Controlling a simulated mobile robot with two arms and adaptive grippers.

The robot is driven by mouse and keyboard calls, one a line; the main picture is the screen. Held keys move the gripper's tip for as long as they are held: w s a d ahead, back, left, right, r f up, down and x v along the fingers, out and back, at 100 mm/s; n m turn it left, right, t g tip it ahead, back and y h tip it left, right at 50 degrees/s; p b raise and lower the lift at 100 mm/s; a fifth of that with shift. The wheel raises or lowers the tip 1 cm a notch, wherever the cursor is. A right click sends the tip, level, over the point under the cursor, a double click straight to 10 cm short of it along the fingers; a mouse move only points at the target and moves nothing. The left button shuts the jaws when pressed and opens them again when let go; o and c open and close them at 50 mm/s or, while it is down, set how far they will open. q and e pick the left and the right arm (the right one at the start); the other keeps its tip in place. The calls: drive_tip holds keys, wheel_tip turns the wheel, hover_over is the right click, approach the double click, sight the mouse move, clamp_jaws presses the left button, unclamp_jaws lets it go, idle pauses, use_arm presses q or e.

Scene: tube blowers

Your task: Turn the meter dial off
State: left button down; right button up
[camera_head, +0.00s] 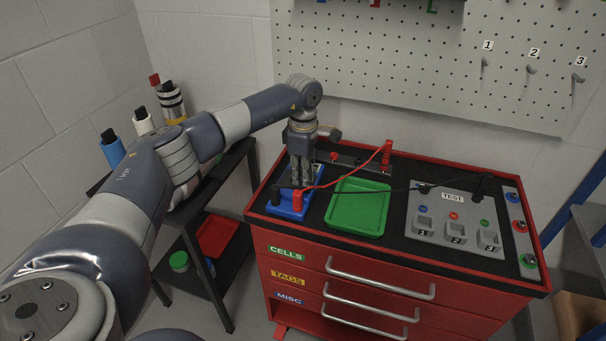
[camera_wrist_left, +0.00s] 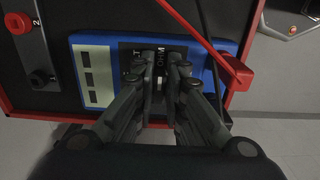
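The blue meter (camera_head: 289,208) lies flat at the left end of the cabinet top. In the left wrist view the meter (camera_wrist_left: 212,52) shows a pale panel with dark windows and a dark face with white letters, partly covered. My left gripper (camera_head: 301,182) points down over the meter from above. In the left wrist view its fingertips (camera_wrist_left: 164,60) stand a little apart over the dark face, with a narrow gap between them. A small pale mark shows in that gap. The dial is mostly hidden by the fingers, and contact with it cannot be made out. My right gripper is not in view.
A red lead and a black lead run from the meter across the top. A green tray (camera_head: 357,180) lies right of the meter, with a grey test panel (camera_head: 455,242) beyond it. A black shelf with bottles stands left.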

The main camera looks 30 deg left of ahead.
use_arm(q)
drive_tip(key=shift+w+n, duration=0.1)
drive_tip(key=shift+n, duration=0.2)
drive_tip(key=shift+w+a+n, duration=0.1)
drive_tip(key=shift+w+n, duration=0.1)
drive_tip(key=shift+n, duration=1)
drive_tip(key=n, duration=0.3)
drive_tip(key=n+p, duration=0.1)
drive_tip(key=n, duration=0.1)
drive_tip(key=shift+w+a+r+n, duration=0.1)
drive_tip(key=shift+w+a+n, duration=0.15)
drive_tip(key=shift+w+n, duration=0.05)
drive_tip(key=n, duration=0.4)
drive_tip(key=shift+w+a+p, duration=0.15)
drive_tip(key=shift+a+p, duration=0.2)
drive_tip(key=shift+p, duration=0.05)
drive_tip(key=n, duration=0.2)
drive_tip(key=n+p, duration=0.1)
drive_tip(key=n, duration=0.2)
drive_tip(key=shift+a, duration=0.4)
drive_tip(key=shift+n, duration=0.3)
drive_tip(key=c, duration=1.6)
unclamp_jaws()
drive_tip(key=shift+c, duration=0.2)
